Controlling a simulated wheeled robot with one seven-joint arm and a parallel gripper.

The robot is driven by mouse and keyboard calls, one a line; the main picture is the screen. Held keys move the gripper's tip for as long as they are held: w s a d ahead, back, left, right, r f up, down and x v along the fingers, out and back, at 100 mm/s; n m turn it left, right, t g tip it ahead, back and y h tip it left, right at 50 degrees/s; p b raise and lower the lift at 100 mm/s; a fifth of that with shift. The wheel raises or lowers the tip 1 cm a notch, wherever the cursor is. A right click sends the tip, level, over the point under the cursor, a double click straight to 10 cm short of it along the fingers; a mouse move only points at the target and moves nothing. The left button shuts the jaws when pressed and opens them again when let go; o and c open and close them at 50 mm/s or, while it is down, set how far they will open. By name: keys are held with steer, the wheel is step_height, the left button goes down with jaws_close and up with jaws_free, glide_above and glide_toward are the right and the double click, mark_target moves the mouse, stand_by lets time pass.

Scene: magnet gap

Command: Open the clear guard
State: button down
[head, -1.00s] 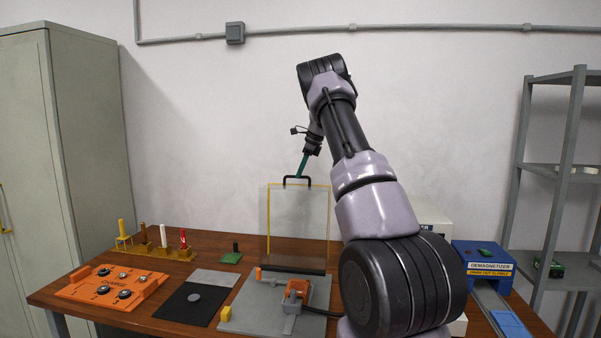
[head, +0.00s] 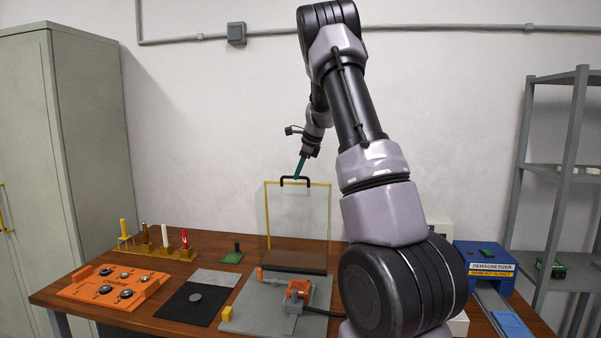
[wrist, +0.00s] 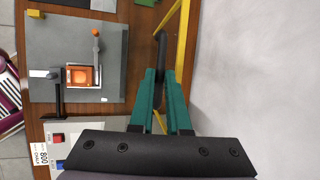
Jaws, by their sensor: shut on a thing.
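The clear guard (head: 297,225) is a transparent panel with yellow edging. It stands upright at the back of the grey base plate (head: 255,305), with a dark strip along its bottom edge. Its black handle (head: 296,180) is on the top edge. My gripper (head: 299,172) is at this handle, its green fingers shut on it. In the wrist view my gripper (wrist: 163,75) has the handle (wrist: 161,48) between the fingertips, and the yellow edge of the guard (wrist: 183,45) runs beside it. An orange fixture (head: 298,289) sits on the base plate in front of the guard.
An orange panel with knobs (head: 115,284), a black mat (head: 188,304) and a rack of coloured tools (head: 163,250) lie to the left. A blue demagnetizer (head: 484,262) stands at the right. A wall is close behind the guard.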

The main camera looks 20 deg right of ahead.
steer(key=s+a, duration=0.2)
steer(key=s, duration=0.1)
steer(key=s+a, duration=0.1)
steer(key=shift+s, duration=0.25)
steer(key=c, duration=0.9)
jaws_free()
steer(key=shift+r, duration=0.1)
steer(key=v, duration=1)
steer(key=shift+s+r, duration=0.2)
steer(key=shift+s, duration=0.1)
